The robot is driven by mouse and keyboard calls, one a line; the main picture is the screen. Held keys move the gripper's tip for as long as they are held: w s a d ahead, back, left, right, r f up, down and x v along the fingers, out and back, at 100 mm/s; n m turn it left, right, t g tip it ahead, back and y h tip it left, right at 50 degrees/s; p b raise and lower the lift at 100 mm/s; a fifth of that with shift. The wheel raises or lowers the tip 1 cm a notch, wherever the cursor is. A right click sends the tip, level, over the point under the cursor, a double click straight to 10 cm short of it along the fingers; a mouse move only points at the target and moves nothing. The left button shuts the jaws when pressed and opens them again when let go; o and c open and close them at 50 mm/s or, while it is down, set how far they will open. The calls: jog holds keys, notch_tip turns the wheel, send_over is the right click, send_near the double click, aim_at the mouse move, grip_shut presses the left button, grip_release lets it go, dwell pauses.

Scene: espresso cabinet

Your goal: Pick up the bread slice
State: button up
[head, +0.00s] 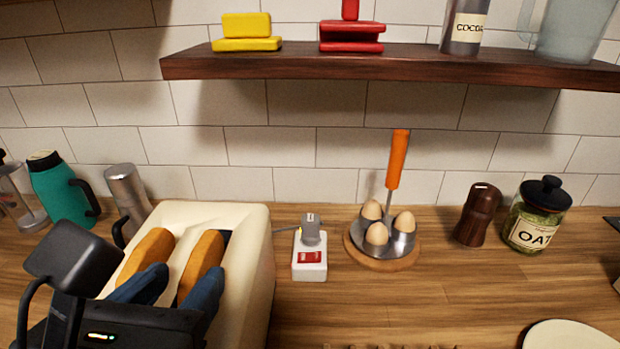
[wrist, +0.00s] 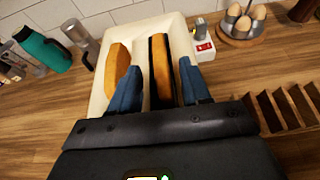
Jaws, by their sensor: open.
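Two brown bread slices stand on edge in the slots of a cream toaster (head: 255,235). The right slice (head: 207,258) also shows in the wrist view (wrist: 160,72), and the left slice (head: 148,255) shows there too (wrist: 117,66). My gripper (head: 184,276) is open over the toaster, its two blue fingers pointing toward the slices. In the wrist view its fingers (wrist: 160,66) lie on either side of the right slice, with gaps visible. The left finger overlaps the space between the slices. The lower parts of both slices are hidden in the toaster.
A teal jug (head: 62,187) and a steel canister (head: 128,192) stand left of the toaster. A power socket block (head: 310,257) and an egg holder (head: 383,262) stand right. A wooden slatted rack (wrist: 290,108) is at right. A shelf (head: 420,67) hangs above.

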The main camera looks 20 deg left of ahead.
jog(key=shift+x, duration=1.3)
jog(key=shift+c, duration=0.5)
jog(key=shift+d, duration=0.1)
grip_shut()
